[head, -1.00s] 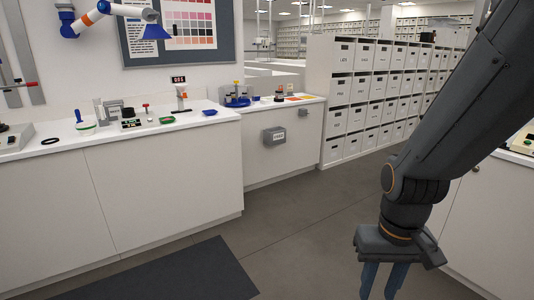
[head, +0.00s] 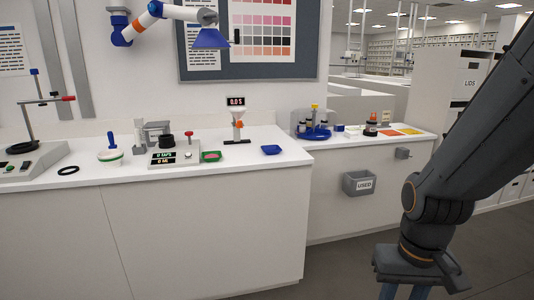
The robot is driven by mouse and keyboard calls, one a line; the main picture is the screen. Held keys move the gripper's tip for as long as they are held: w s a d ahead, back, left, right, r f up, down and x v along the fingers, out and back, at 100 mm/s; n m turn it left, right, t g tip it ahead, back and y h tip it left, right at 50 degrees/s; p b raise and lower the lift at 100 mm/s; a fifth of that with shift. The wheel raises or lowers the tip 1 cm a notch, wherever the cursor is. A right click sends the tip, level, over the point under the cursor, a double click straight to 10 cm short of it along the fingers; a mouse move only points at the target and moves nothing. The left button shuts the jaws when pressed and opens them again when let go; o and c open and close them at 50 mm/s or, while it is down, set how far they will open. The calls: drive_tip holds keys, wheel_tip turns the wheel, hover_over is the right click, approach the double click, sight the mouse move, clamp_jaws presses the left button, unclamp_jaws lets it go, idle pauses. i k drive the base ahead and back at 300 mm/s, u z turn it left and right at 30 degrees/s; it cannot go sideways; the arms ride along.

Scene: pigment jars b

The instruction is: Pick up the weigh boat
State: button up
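A small blue open dish (head: 271,150), which looks like the weigh boat, sits on the white counter near its front right corner. A green shallow tray (head: 210,156) with something reddish in it lies to its left, beside the balance. My gripper (head: 403,293) hangs pointing down at the lower right, well apart from the counter and the dish. Its two fingers stand apart with floor showing between them; their tips are cut off by the picture's lower edge.
A lower counter at right carries a blue carousel (head: 314,132). A grey USED bin (head: 359,183) hangs on its front.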

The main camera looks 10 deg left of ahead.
sight(270, 149)
drive_tip(key=u, duration=0.3)
drive_tip(key=i, duration=1.75)
drive_tip(key=u, duration=0.35)
